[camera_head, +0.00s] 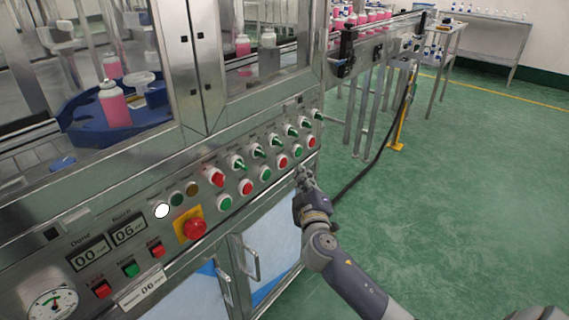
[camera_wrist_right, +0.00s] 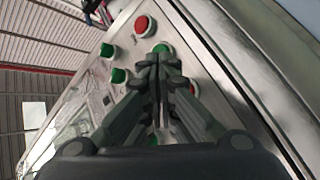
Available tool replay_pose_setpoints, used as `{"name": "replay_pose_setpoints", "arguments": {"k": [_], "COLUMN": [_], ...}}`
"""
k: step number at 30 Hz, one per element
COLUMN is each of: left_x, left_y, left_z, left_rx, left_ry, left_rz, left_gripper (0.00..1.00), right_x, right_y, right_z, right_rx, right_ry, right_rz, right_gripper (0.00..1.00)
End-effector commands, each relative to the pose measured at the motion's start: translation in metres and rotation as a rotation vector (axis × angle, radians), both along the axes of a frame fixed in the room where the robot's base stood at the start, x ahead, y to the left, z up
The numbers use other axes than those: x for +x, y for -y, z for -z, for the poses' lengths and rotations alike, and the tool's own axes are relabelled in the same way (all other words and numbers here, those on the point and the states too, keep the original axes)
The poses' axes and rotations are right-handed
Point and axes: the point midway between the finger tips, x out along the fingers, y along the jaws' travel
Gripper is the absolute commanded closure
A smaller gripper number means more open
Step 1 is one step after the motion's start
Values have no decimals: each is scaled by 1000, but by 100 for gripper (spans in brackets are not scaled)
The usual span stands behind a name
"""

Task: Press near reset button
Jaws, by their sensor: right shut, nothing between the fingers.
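The control panel (camera_head: 150,220) of the steel machine carries a lower row of round green and red buttons. At its right end are a red button (camera_head: 311,141), a green button (camera_head: 296,150) and another red button (camera_head: 282,161). I cannot read which button is labelled reset. My right gripper (camera_head: 303,172) is shut and empty, just in front of the panel below these buttons. In the right wrist view its fingertips (camera_wrist_right: 159,52) overlap a green button (camera_wrist_right: 162,47), with a red button (camera_wrist_right: 145,25) beyond; contact cannot be told. My left gripper is out of view.
Green selector switches (camera_head: 273,140) sit above the buttons. A conveyor (camera_head: 385,35) juts out at the back right. The green floor (camera_head: 470,160) on the right is clear.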

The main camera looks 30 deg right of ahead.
Motion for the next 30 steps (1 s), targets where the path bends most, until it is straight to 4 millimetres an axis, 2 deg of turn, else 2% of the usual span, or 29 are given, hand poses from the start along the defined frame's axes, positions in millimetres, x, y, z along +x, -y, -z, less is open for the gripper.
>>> {"name": "replay_pose_setpoints", "arguments": {"k": [9, 30], "left_x": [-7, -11], "left_y": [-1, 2], "left_z": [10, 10], "left_rx": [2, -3], "left_ry": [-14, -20], "left_rz": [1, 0], "left_gripper": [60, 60], "right_x": [-25, -27], "right_y": [10, 11], "right_z": [0, 1], "right_rx": [0, 1], "right_ry": [1, -2], "right_rz": [-1, -1], "right_gripper": [100, 100]}}
